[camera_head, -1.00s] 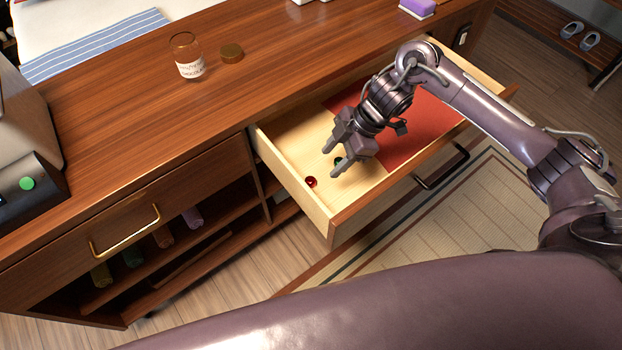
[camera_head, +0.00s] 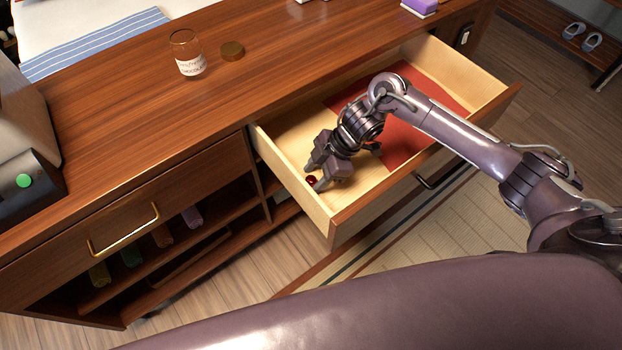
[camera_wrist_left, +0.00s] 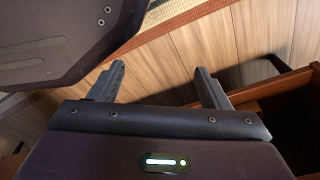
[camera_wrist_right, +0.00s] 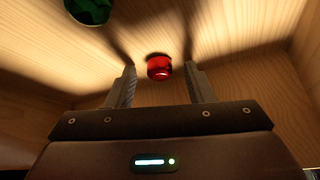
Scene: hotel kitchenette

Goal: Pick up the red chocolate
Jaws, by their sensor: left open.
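The red chocolate (camera_head: 311,180) lies on the floor of the open drawer, near its left front corner. In the right wrist view the red chocolate (camera_wrist_right: 159,67) shows between and just beyond the fingertips. My right gripper (camera_head: 312,178) is low in the drawer with its fingers apart on either side of the chocolate; it also shows in the right wrist view (camera_wrist_right: 160,82), open and empty. My left gripper (camera_wrist_left: 160,82) shows only in the left wrist view, open and empty, over the wooden floor.
The drawer (camera_head: 287,180) has wooden walls close around my right gripper. A green chocolate (camera_wrist_right: 90,8) lies nearby. A red sheet (camera_head: 440,110) covers the drawer's far part.

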